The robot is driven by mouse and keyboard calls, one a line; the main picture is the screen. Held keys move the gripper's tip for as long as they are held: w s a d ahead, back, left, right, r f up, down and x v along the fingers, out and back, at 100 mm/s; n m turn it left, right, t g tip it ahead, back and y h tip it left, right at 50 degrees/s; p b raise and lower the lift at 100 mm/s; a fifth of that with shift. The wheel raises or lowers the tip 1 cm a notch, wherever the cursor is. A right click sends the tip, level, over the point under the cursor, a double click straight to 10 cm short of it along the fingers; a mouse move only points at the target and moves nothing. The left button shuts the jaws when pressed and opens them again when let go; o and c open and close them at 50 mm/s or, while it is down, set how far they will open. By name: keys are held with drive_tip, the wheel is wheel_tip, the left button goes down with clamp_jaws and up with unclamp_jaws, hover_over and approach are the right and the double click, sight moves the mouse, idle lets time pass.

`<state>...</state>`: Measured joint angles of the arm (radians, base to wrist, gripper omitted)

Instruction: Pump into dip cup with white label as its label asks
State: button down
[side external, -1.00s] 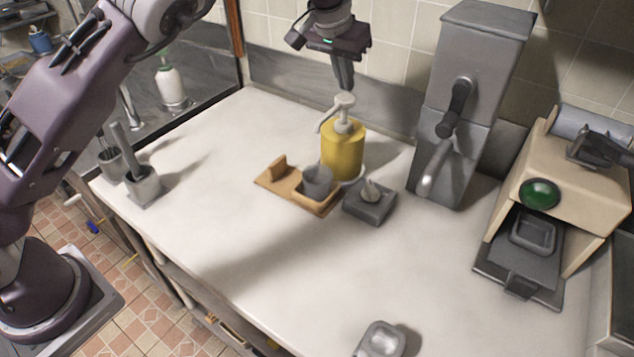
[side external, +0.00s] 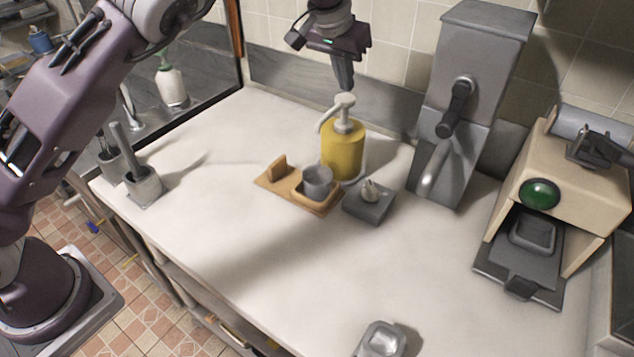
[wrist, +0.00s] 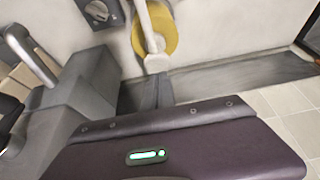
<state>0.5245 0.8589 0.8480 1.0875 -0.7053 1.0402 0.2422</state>
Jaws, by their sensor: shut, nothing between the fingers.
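A yellow pump bottle (side external: 343,152) stands upright near the back of the counter. Its pale pump head (side external: 345,101) has a spout pointing left toward the front. A grey dip cup (side external: 317,181) sits in a wooden holder (side external: 318,208) in front of the bottle. I cannot see a white label or read any marking on the cup. My gripper (side external: 346,88) is shut and empty, pointing down just above the pump head; I cannot tell whether it touches. The wrist view also shows the yellow bottle (wrist: 168,22) and the pump head (wrist: 156,63), close to the finger tips.
A grey block with a small knob (side external: 369,205) sits right of the holder. A tall grey dispenser with a lever (side external: 470,85) and a beige machine with a green button (side external: 540,194) stand to the right. Grey containers (side external: 144,186) stand at left. The front counter is mostly clear.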

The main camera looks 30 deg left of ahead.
sight(345, 97)
drive_tip(key=shift+f, duration=0.15)
idle(1.9)
idle(0.6)
drive_tip(key=shift+f, duration=1.7)
drive_tip(key=shift+r, duration=1.85)
drive_tip(key=shift+r, duration=0.1)
wheel_tip(345, 97, up, 6)
drive_tip(key=shift+f, duration=0.1)
